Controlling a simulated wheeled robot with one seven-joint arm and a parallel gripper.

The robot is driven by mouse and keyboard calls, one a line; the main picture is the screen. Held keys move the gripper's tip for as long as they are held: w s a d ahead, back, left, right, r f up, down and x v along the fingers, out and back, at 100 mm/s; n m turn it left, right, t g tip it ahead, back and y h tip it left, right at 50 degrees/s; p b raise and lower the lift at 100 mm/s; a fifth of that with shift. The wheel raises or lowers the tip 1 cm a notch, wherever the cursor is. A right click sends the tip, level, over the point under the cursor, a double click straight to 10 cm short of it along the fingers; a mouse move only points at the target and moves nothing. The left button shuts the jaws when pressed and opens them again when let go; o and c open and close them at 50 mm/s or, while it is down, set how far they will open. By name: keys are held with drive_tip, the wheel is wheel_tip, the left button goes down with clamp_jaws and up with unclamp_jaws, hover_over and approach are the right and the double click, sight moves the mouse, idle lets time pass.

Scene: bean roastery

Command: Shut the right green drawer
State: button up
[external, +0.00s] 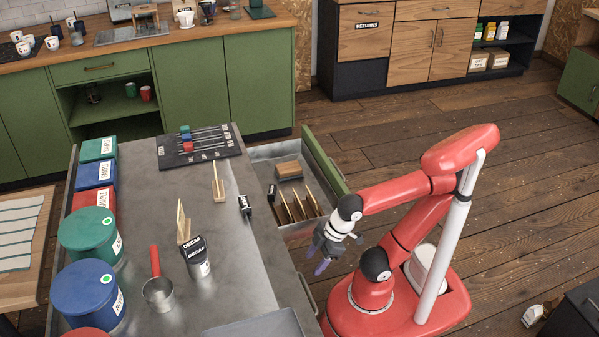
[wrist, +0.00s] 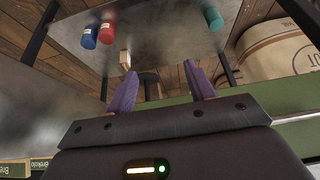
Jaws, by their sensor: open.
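The green-fronted drawer (external: 324,162) stands pulled out from the right side of the metal-topped table in the external view. A wooden block (external: 288,170) and several upright wooden dividers (external: 300,207) are inside it. My gripper (external: 314,258) is open and empty, with purple fingers, just in front of the drawer's near side and beside the table. In the wrist view the gripper (wrist: 160,70) has its two fingers spread with nothing between them. A green strip (wrist: 292,142) shows at the right there; I cannot tell whether it is the drawer front.
Green cabinets (external: 190,90) stand behind. Wooden floor (external: 430,110) is free to the right. The wrist view shows a grey surface (wrist: 160,35) with coloured cylinders.

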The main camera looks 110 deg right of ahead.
drive_tip(key=r, duration=0.8)
drive_tip(key=d+r, duration=0.1)
drive_tip(key=r, duration=0.4)
clamp_jaws()
drive_tip(key=s+d+r+m+t+y+b, duration=0.15)
drive_tip(key=s+d+r+m, duration=0.25)
drive_tip(key=d, duration=0.6)
drive_tip(key=s+d+r+m+t+y+b, duration=0.1)
drive_tip(key=s+d+r+m+t, duration=0.3)
drive_tip(key=d, duration=0.7)
drive_tip(key=s+d+f+m+t+h+b, duration=0.1)
drive_tip(key=s+d+f+m, duration=0.2)
drive_tip(key=s+d, duration=0.5)
drive_tip(key=s+d+f+m+t+h, duration=0.1)
drive_tip(key=s+d+f+m, duration=0.25)
drive_tip(key=s+d, duration=0.5)
drive_tip(key=s+d+f+m+t+h+b, duration=0.1)
drive_tip(key=s+d+f+m+t, duration=0.2)
drive_tip(key=s+d, duration=0.55)
wheel_tip(320, 180, down, 5)
drive_tip(key=g, duration=0.2)
drive_tip(key=r+x, duration=0.1)
drive_tip(key=x, duration=1.2)
drive_tip(key=shift+w+a+r+b, duration=0.3)
drive_tip(key=shift+w+a, duration=0.2)
drive_tip(key=shift+w, duration=0.25)
